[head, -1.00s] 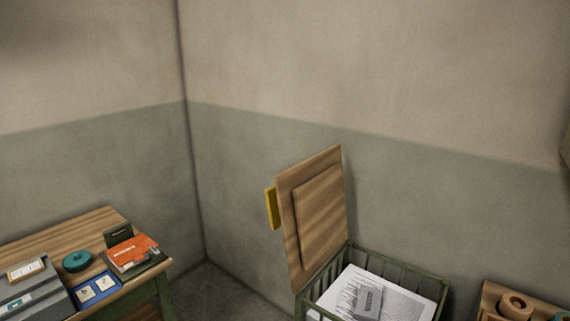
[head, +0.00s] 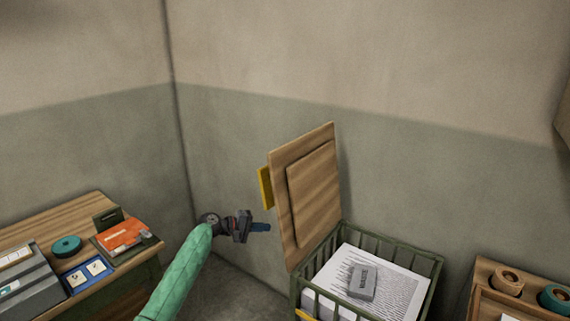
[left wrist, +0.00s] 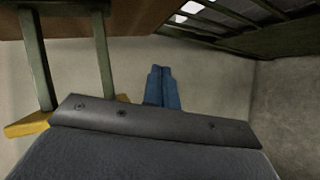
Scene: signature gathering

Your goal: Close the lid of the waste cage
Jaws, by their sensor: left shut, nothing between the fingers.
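The waste cage (head: 398,243) is a green slatted bin at the lower right of the head view, holding papers and a grey block. Its wooden lid (head: 315,192) stands open and upright along the cage's left side. A yellow handle (head: 265,188) sticks out from the lid's left edge. My left gripper (head: 268,227) is shut and empty, just left of the lid's lower part and below the handle; I cannot tell whether it touches the lid. Its blue fingers show together in the left wrist view (left wrist: 162,88). My right gripper is not in view.
A wooden desk (head: 55,220) at left carries a teal tape roll (head: 66,246), an orange booklet (head: 122,235) and grey trays. A wooden unit with tape rolls (head: 507,282) stands right of the cage. Walls meet behind; floor shows between desk and cage.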

